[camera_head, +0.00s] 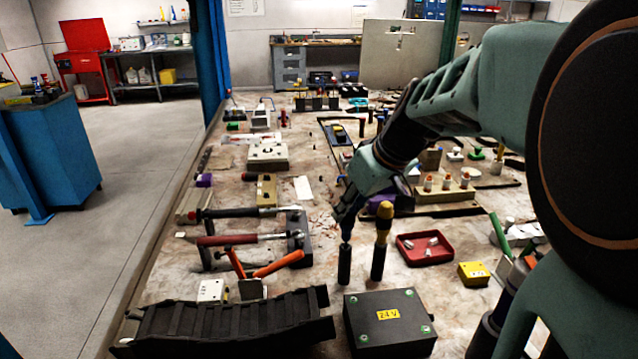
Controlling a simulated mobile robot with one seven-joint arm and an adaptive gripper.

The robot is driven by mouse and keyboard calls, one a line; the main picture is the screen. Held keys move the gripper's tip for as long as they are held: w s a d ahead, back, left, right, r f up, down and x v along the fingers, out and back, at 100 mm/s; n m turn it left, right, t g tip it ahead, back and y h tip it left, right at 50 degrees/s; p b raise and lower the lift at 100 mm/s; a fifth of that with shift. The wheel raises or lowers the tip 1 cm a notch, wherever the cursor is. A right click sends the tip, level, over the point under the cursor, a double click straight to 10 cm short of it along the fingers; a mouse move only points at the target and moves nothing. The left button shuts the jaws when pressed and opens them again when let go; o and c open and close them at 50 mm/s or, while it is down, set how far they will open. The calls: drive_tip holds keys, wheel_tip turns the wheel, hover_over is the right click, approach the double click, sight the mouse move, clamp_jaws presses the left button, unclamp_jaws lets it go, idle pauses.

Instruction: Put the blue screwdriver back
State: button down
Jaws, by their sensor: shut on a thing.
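My gripper (346,216) points down at the middle of the bench and is shut on a slim blue-grey thing, which I take to be the blue screwdriver (346,236). Its upper part is hidden by the fingers. It is directly above a dark upright cylinder (344,266), and its lower end is at the cylinder's top. I cannot tell how far inside it is. A yellow-handled screwdriver (384,222) stands upright in a matching dark cylinder (378,263) just to the right.
A red tray (424,261) and a yellow box (473,273) lie to the right. A black 24 V box (388,335) is in front. Hammers (230,239), orange-handled pliers (277,264) and a black ribbed piece (225,320) lie left. Little bare bench shows between them.

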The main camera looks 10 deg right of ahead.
drive_tip(key=shift+f+b, duration=0.95)
drive_tip(key=shift+b, duration=0.05)
idle(0.7)
drive_tip(key=c, duration=1.6)
unclamp_jaws()
wheel_tip(320, 180, up, 10)
drive_tip(key=shift+r, duration=0.1)
